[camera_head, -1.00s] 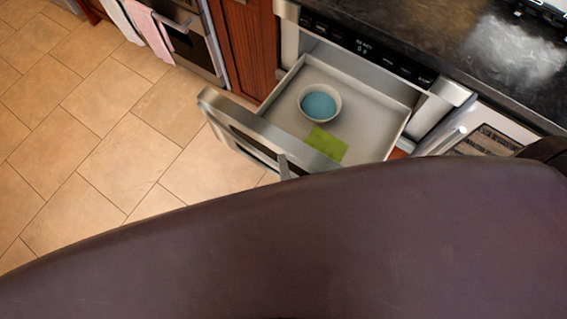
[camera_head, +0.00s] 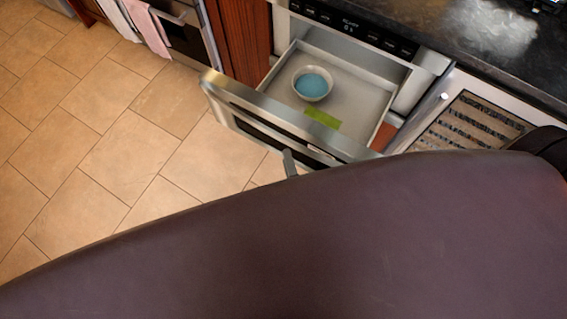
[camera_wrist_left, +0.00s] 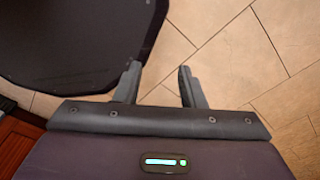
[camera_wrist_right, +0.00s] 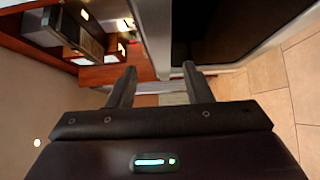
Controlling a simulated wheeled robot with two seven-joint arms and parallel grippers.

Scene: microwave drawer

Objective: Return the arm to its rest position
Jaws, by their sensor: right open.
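The microwave drawer (camera_head: 368,100) is pulled open in the head view. A bowl with blue contents (camera_head: 312,84) and a flat green item (camera_head: 323,118) lie in it. My right gripper (camera_head: 290,162) shows as a small grey finger just outside the drawer front (camera_head: 262,108); I cannot tell whether it touches. My dark arm or body hides most of it and the lower part of the view. In the right wrist view my right gripper (camera_wrist_right: 159,66) is open with nothing between its fingers. My left gripper (camera_wrist_left: 158,68) is open and empty above the tiled floor in the left wrist view.
A dark countertop (camera_head: 440,35) runs above the drawer. A glass-fronted appliance (camera_head: 470,125) stands to its right. A wooden cabinet (camera_head: 238,40) and an oven with towels (camera_head: 145,25) are at left. The tiled floor (camera_head: 110,160) is clear at left.

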